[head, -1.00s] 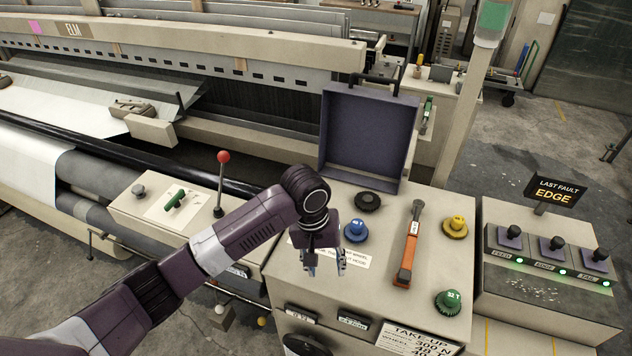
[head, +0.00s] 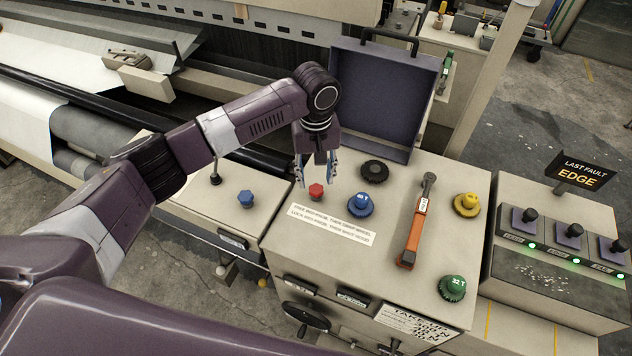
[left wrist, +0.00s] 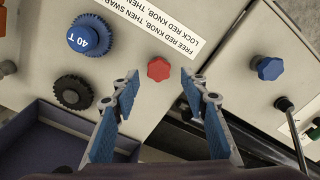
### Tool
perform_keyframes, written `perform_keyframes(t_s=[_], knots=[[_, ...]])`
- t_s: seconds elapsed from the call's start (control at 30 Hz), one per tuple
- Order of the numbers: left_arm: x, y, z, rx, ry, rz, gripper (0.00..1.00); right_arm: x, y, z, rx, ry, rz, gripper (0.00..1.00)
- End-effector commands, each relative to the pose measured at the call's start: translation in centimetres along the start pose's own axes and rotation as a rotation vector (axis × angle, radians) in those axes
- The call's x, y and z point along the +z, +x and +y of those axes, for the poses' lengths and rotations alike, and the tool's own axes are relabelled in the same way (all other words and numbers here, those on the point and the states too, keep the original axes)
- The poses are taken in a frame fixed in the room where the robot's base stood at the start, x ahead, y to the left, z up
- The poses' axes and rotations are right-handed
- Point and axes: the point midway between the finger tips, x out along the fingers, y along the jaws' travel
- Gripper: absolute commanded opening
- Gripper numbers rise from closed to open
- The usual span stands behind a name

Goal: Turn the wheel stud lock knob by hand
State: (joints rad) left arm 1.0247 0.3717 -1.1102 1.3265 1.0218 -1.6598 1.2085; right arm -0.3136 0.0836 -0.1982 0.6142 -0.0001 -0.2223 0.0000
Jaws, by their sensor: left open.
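The red lock knob (head: 316,190) is a small lobed knob on the light top of the control cabinet, beside the printed label (head: 331,225) that names a red knob. It also shows in the left wrist view (left wrist: 160,69), lying between the lines of my two fingertips. My left gripper (head: 318,173) is open and empty, pointing down close above the red knob. In the left wrist view my left gripper (left wrist: 160,80) has its blue-padded fingers spread either side of the knob, with no visible contact. My right gripper is not in view.
A blue 40 T wheel (head: 360,205), a black wheel (head: 374,171), a yellow wheel (head: 466,204), a green wheel (head: 452,287) and an orange-handled tool (head: 412,232) are on the cabinet top. The open purple hood (head: 385,95) stands behind. A blue knob (head: 246,199) is on the left panel.

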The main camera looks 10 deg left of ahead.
Motion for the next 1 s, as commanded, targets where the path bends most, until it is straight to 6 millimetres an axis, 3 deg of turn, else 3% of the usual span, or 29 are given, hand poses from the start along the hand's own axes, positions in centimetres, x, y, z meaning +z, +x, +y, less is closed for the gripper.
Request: perform_keyframes(t_s=[0.2, 0.3, 0.5, 1.0], knots=[[0.0, 2.7, 0.0, -0.001, 0.001, 0.000, 0.41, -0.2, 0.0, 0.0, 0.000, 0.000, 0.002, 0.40], [0.0, 4.5, 0.0, 0.000, 0.002, 0.002, 0.41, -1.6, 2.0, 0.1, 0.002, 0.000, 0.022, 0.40], [0.0, 3.7, 0.0, 0.001, 0.002, 0.001, 0.41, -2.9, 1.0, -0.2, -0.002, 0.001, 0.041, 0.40], [0.2, 4.0, -0.1, 0.001, 0.002, 0.001, 0.41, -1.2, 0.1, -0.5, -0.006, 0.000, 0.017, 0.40]])
